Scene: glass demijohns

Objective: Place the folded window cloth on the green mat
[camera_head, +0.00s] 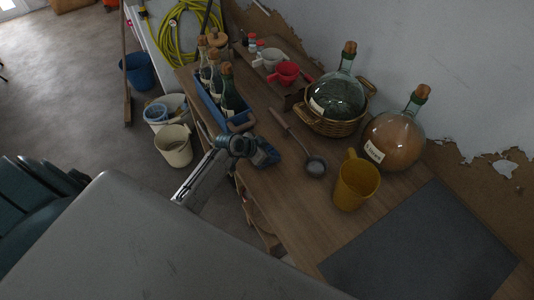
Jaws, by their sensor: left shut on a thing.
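My left gripper (258,148) is above the near left edge of the wooden table, right of the crate of bottles. It is shut on a small dark blue bundle (267,155), which looks like the folded window cloth; the gripper and the dim light partly hide it. A large flat mat (420,252) lies at the lower right of the table. It looks dark grey rather than green, and its visible top is bare. The gripper and bundle are well to the left of and behind the mat. My right gripper is not in view.
A yellow jug (356,184) stands just behind the mat. A ladle (301,146) lies between it and my gripper. An amber demijohn (394,138) and a green one (338,94) in a basket stand along the wall. A blue crate (216,108) holds several bottles.

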